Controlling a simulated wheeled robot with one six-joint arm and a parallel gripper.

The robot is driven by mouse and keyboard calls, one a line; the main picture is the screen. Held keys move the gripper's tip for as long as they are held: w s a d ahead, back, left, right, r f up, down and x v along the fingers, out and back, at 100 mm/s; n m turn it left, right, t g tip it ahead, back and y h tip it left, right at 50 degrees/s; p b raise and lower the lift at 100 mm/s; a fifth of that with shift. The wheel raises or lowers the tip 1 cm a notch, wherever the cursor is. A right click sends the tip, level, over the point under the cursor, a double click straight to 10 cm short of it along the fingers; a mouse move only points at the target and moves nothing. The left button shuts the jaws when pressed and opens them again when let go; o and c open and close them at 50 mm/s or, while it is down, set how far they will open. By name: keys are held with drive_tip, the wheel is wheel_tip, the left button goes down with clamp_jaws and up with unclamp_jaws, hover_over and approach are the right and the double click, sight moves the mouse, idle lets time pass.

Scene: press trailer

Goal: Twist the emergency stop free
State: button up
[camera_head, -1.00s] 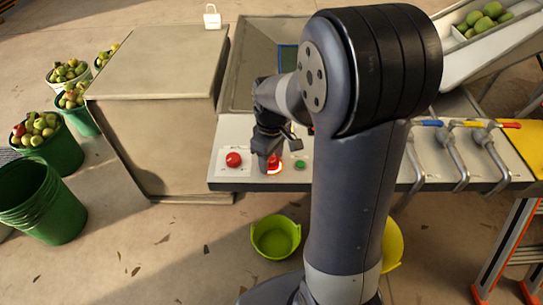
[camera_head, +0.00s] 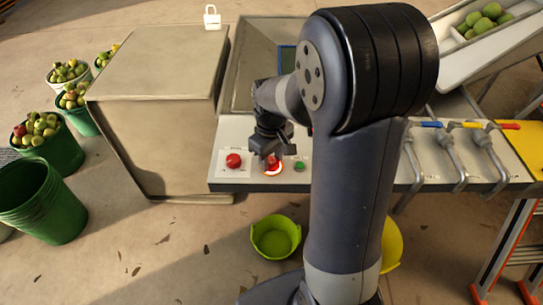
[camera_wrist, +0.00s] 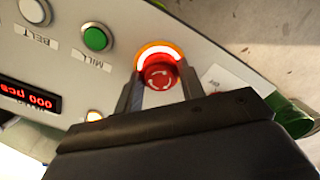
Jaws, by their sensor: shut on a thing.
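The emergency stop (camera_head: 273,170) is a red mushroom button with a glowing ring on the front of the pale control panel (camera_head: 252,185). In the wrist view the emergency stop (camera_wrist: 158,72) shows white turning arrows on its face and a lit orange-white ring around it. My gripper (camera_head: 271,161) comes down on it from above. In the wrist view my gripper (camera_wrist: 161,88) has one finger on each side of the red head and is shut on it. Whether the button is pressed in or raised cannot be told.
Another red button (camera_head: 233,160) sits left of it and a green button (camera_head: 300,165) right. The wrist view shows a green button (camera_wrist: 96,39) marked MILL, a button (camera_wrist: 33,11) marked BELT and a red-digit display (camera_wrist: 28,96). Levers (camera_head: 447,150) stand farther right.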

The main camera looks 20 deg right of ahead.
sight(272, 160)
drive_tip(key=m+p, duration=0.1)
drive_tip(key=m, duration=0.4)
drive_tip(key=shift+m, duration=0.4)
idle(0.3)
drive_tip(key=o, duration=1)
wheel_tip(272, 160, up, 11)
drive_tip(key=shift+f+p, duration=0.1)
drive_tip(key=shift+p, duration=0.6)
